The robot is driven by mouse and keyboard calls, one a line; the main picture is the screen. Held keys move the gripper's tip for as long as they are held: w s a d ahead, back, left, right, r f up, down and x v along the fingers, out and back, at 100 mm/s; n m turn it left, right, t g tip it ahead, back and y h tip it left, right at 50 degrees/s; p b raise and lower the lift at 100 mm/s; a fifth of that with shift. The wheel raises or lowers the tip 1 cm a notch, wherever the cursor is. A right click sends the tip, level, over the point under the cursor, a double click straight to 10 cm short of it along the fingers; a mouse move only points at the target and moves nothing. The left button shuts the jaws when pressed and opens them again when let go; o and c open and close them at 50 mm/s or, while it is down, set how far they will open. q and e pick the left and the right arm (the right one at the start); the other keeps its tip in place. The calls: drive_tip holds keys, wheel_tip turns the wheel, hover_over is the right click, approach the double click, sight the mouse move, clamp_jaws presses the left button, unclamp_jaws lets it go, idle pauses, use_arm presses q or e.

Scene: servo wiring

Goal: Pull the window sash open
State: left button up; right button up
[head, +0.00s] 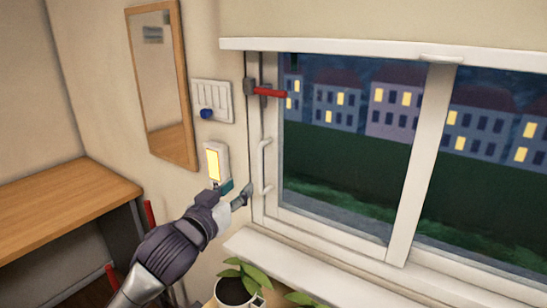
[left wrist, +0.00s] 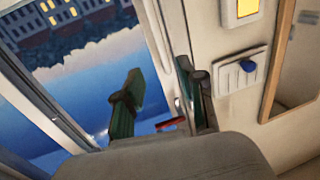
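The window sash (head: 272,140) has a white frame and stands at the left of the window, with dark houses behind its glass. A white vertical pull handle (head: 264,167) is on its left stile. A latch with a red grip (head: 268,93) sits above the handle; its red part also shows in the left wrist view (left wrist: 170,124). My left gripper (head: 238,190) is just left of the handle's lower end, with its fingers apart and nothing seen between them. Its two dark green fingers also show spread in the left wrist view (left wrist: 162,78). Contact with the handle cannot be told. My right gripper is not in view.
A lit yellow panel (head: 214,165) and a white switch plate with a blue knob (head: 211,100) are on the wall left of the window. A mirror (head: 160,85) hangs farther left. A potted plant (head: 237,290) stands below the sill (head: 300,268). A wooden desk (head: 60,205) is at left.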

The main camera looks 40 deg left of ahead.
sight(259, 164)
use_arm(q)
drive_tip(key=p+x, duration=0.1)
drive_tip(key=x, duration=0.2)
drive_tip(key=p+x, duration=0.1)
drive_tip(key=x, duration=0.2)
drive_tip(key=r+x, duration=0.1)
drive_tip(key=x, duration=0.2)
drive_tip(key=shift+a+r+p, duration=0.1)
drive_tip(key=shift+p, duration=0.3)
drive_tip(key=x, duration=0.2)
drive_tip(key=shift+w+a+p, duration=0.1)
drive_tip(key=shift+w+p, duration=0.25)
drive_tip(key=shift+w, duration=0.25)
drive_tip(key=shift+w+a, duration=0.1)
drive_tip(key=shift+w, duration=0.05)
drive_tip(key=shift+c, duration=0.6)
clamp_jaws()
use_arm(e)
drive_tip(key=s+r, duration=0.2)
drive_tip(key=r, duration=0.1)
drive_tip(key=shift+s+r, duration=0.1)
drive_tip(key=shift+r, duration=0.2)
